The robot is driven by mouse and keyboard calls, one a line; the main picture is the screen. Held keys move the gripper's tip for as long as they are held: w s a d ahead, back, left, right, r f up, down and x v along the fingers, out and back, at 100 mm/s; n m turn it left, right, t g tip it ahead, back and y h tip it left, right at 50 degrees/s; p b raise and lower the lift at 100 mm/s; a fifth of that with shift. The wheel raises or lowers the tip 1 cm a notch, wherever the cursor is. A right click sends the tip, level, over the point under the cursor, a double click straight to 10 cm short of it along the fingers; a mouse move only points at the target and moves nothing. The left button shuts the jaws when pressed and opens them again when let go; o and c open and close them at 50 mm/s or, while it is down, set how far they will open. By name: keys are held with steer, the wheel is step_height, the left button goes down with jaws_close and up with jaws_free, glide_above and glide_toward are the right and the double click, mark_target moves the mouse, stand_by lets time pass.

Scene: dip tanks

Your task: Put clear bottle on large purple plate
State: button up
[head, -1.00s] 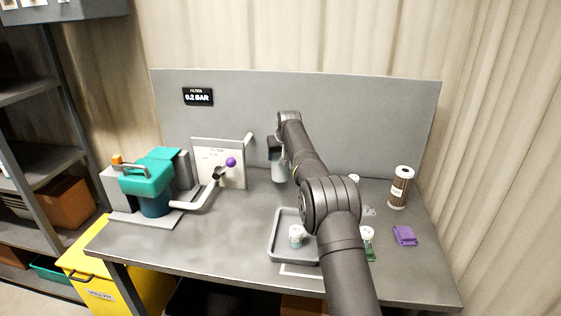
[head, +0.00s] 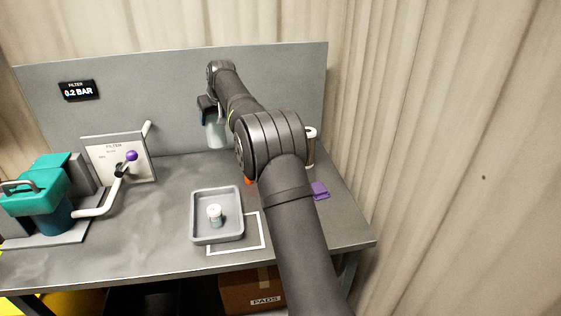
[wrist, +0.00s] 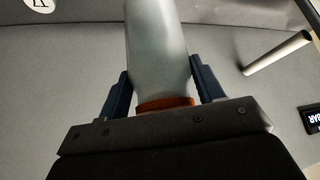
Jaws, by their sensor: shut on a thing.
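My gripper (head: 207,112) is shut on a pale, translucent bottle (head: 215,134) and holds it in the air near the grey back panel. In the wrist view the dark blue fingers of my gripper (wrist: 161,82) press on both sides of the bottle (wrist: 158,45), with an orange-brown band at its end by the palm. A small, flat purple item (head: 320,190) lies at the table's right side, partly beside my arm. I cannot tell whether it is the large purple plate; no other purple plate shows.
A grey tray (head: 198,229) holds a small white-capped jar (head: 215,215). A white outlined square (head: 262,240) is beside it. A brown container (head: 310,150) is partly hidden by my arm. The filter panel (head: 110,165) and teal pump (head: 35,190) stand left. The table's middle left is clear.

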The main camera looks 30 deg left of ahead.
steer(key=w+d+r+m, duration=0.1)
steer(key=w+d, duration=0.3)
steer(key=d, duration=0.4)
steer(key=w+d+r+m+t, duration=0.1)
steer(key=w+d, duration=0.2)
steer(key=d, duration=0.4)
steer(key=w+d+r+m, duration=0.1)
steer(key=w+d, duration=0.3)
steer(key=d, duration=0.4)
steer(key=s+d+m+t+h, duration=0.2)
steer(key=d+m, duration=0.1)
steer(key=d, duration=2.2)
steer(key=a+f, duration=1.1)
steer(key=shift+a+f, duration=0.25)
steer(key=shift+a, duration=0.1)
